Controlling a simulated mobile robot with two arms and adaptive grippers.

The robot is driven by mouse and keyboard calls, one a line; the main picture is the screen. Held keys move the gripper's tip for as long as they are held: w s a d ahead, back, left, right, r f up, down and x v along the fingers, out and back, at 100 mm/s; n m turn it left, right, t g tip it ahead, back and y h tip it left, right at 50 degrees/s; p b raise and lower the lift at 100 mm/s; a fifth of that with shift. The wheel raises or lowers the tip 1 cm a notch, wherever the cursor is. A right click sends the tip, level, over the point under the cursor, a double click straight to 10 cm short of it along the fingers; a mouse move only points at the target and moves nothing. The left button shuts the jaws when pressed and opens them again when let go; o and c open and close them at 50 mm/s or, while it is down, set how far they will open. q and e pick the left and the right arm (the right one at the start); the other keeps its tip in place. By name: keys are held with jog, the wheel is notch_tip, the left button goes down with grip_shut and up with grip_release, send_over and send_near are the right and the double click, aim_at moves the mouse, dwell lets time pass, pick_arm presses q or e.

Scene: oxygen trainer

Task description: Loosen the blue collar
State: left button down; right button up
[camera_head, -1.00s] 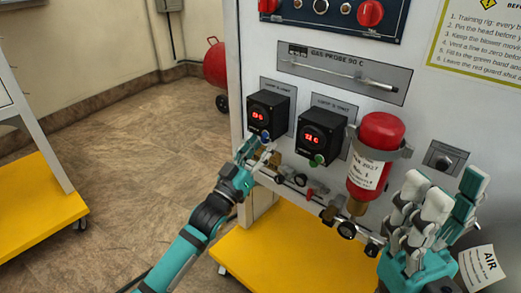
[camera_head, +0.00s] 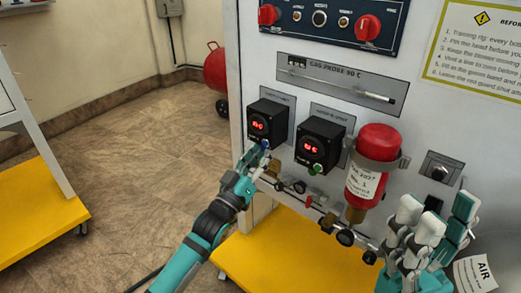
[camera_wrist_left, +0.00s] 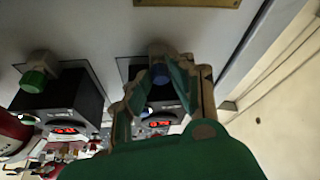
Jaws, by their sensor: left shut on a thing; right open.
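The blue collar (camera_wrist_left: 159,73) sits under the left black gauge box (camera_head: 267,123) on the panel; its blue edge also shows in the head view (camera_head: 265,144). My left gripper (camera_head: 258,158) is at that box from below. In the left wrist view my left gripper (camera_wrist_left: 160,88) has a finger on each side of the blue collar and is shut on it. The fingers hide part of the collar. My right gripper (camera_head: 432,222) is open and empty in front of the panel at the lower right.
A second black gauge box (camera_head: 319,144) with a green collar (camera_head: 314,168) is just to the right. A red bottle (camera_head: 378,145) hangs on the panel beyond it. Brass valves and pipework (camera_head: 299,187) run below the boxes.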

pick_arm(q)
jog(key=shift+n, duration=0.3)
jog(key=c, duration=1.2)
grip_release()
jog(key=v, duration=1.2)
jog(key=shift+s+d, duration=0.1)
